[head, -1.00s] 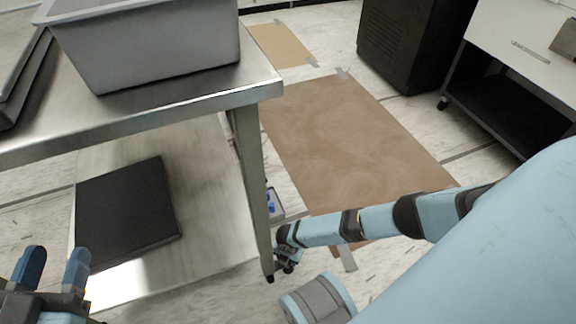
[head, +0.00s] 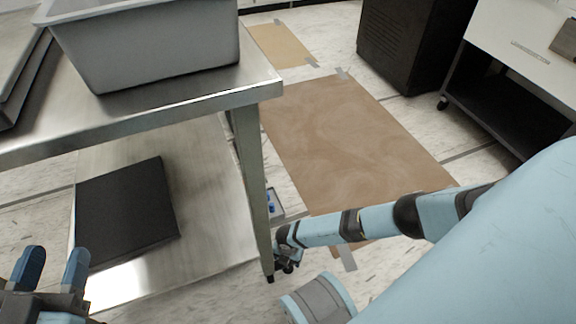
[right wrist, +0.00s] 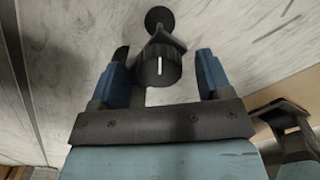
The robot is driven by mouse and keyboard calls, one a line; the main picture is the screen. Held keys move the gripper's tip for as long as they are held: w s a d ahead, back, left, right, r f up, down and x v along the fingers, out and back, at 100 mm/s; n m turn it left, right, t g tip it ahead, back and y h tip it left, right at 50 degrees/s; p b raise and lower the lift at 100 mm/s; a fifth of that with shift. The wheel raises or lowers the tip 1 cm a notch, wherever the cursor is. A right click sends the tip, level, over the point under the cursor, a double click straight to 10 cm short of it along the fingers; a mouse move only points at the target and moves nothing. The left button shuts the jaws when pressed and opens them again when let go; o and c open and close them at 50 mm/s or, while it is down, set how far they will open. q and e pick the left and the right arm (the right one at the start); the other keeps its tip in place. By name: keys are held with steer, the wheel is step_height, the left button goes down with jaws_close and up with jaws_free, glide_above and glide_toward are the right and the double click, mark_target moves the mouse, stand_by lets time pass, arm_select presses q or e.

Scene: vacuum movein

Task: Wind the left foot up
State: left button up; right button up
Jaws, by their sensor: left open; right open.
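In the right wrist view a dark round knob-like part (right wrist: 158,70) with a white mark sits between the two blue fingers of my right gripper (right wrist: 162,76). The fingers are open, with a gap on each side of it. A dark disc (right wrist: 159,19) shows just beyond it against the pale floor. I take this part for the foot, but cannot confirm that it is the left one. In the head view my right gripper (head: 287,263) is low by the table leg (head: 252,185), small and partly hidden. My left gripper (head: 51,270) is open and empty at the lower left.
A steel table (head: 170,113) carries a grey tub (head: 160,52). A black flat panel (head: 127,213) lies on its lower shelf. A brown sheet (head: 350,135) is taped to the floor. A black cabinet (head: 405,45) and a white cart (head: 520,40) stand behind.

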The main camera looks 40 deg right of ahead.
steer(key=shift+r, duration=0.25)
step_height(320, 180, up, 3)
steer(key=shift+f+p, duration=0.1)
steer(key=shift+p, duration=1.1)
arm_select(q)
steer(key=s+n+p, duration=0.1)
steer(key=s+d+n+g+p, duration=0.1)
steer(key=n+p, duration=0.1)
steer(key=s+r+n+y+p, duration=0.1)
steer(key=p, duration=0.1)
steer(key=shift+d, duration=0.4)
arm_select(e)
step_height(320, 180, up, 10)
steer(key=shift+r, duration=0.25)
steer(key=shift+d, duration=0.1)
